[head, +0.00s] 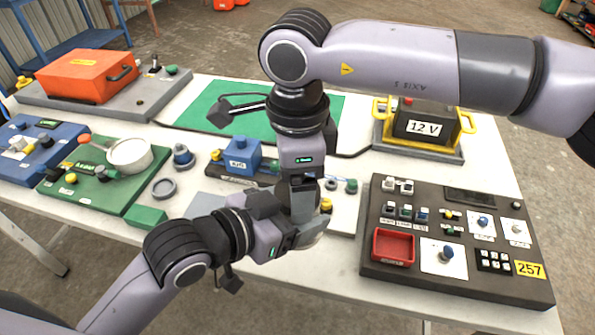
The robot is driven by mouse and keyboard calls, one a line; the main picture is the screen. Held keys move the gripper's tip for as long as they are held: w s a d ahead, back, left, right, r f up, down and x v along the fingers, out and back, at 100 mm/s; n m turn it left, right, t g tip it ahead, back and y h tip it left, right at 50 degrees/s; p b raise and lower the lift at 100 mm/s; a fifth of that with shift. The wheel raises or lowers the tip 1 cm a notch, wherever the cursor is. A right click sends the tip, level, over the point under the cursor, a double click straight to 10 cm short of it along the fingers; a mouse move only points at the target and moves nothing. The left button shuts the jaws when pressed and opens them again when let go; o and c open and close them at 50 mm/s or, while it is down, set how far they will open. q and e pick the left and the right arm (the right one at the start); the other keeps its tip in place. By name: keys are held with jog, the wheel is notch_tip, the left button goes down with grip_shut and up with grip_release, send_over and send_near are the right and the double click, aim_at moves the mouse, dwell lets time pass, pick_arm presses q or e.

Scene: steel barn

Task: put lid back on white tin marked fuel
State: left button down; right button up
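A pale, rounded object (312,241) sits at the front middle of the table, mostly hidden by my grippers. It may be the white tin, but no fuel marking shows. My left gripper (292,232) comes in from the left, low against this object; its fingers are mostly hidden. My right gripper (303,208) points straight down just above it, with a grey part between or at its fingertips. I cannot tell whether that part is the lid or the fingers. A white round drum (130,156) stands on the green board at the left; no fuel marking is readable there.
A dark control panel (375,280) with a red tray (393,247) stands at the right. A yellow-handled 12 V battery (424,127) is behind it.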

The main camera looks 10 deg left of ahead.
jog(key=c, duration=0.9)
jog(key=o, duration=1.2)
jog(key=shift+r, duration=0.1)
jog(key=shift+r, duration=2.2)
jog(key=shift+o, duration=0.4)
notch_tip(320, 180, up, 12)
